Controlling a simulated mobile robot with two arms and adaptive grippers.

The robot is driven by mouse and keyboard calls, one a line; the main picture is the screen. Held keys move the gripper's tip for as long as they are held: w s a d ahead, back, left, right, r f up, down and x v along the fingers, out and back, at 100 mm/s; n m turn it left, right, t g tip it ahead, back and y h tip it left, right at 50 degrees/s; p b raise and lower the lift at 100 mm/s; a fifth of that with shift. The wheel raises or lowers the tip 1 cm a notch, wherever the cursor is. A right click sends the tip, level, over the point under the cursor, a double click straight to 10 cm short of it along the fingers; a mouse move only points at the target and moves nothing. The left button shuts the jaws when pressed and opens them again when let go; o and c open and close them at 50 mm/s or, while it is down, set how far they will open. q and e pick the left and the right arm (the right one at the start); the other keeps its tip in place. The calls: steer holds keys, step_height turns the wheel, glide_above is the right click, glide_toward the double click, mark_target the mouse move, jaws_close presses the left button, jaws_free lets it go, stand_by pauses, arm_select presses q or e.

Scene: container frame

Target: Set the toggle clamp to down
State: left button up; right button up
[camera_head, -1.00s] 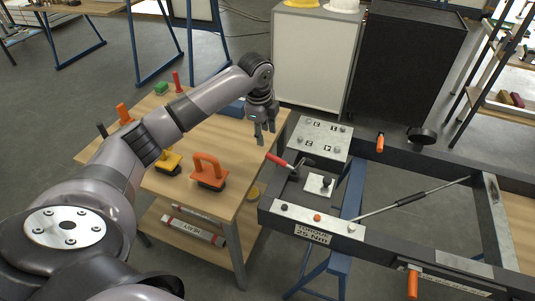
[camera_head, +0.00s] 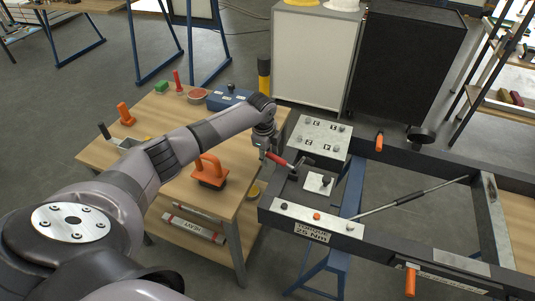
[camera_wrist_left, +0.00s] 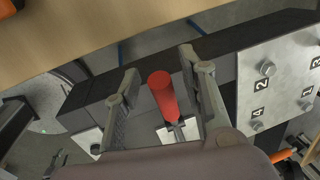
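The toggle clamp has a red handle (camera_head: 277,159) that sticks out to the left from its dark metal body (camera_head: 303,161) at the frame's near left corner. In the left wrist view the red handle (camera_wrist_left: 162,92) lies between the two fingers of my left gripper (camera_wrist_left: 160,85), with gaps on both sides. My left gripper (camera_head: 264,154) is at the handle's free end in the head view, and its fingers are partly hidden there. It is open and not closed on the handle. My right gripper is not in view.
The dark container frame (camera_head: 385,153) carries a numbered bolt plate (camera_head: 322,137) behind the clamp and a torque-label strip (camera_head: 318,219) in front. A wooden table (camera_head: 228,199) with an orange-handled tool (camera_head: 209,171) stands left of the clamp, under my left arm.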

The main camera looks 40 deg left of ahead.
arm_select(q)
jaws_close()
stand_by(0.7)
